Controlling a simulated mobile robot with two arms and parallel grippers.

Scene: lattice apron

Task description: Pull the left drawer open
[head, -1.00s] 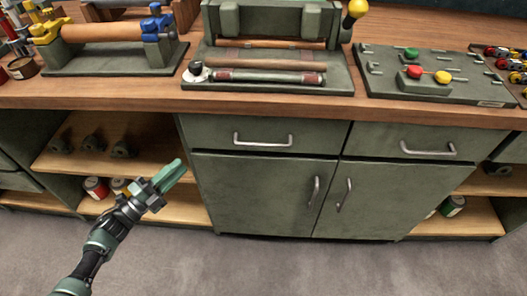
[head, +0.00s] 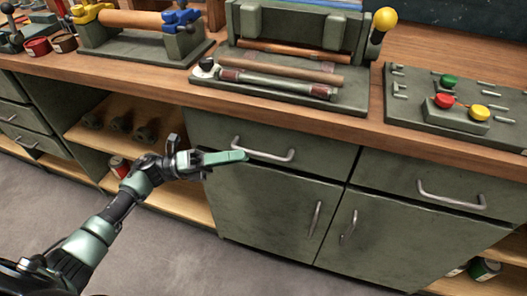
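The left drawer (head: 300,155) is a dark green front under the bench top, and it looks closed. Its silver bow handle (head: 265,156) runs across its face. My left gripper (head: 241,156) has its green fingertips in front of the handle's left end, overlapping it in the head view. I cannot tell whether they touch the handle. The fingers overlap each other from this angle, so the gap between them is hidden. My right gripper is not in view.
The right drawer (head: 410,195) has a similar handle. Two cupboard doors (head: 265,210) with upright handles sit below. Open shelves (head: 125,140) lie left, with dark fittings and a can (head: 119,166). The wooden bench top (head: 330,118) carries heavy fixtures and a button panel (head: 450,105).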

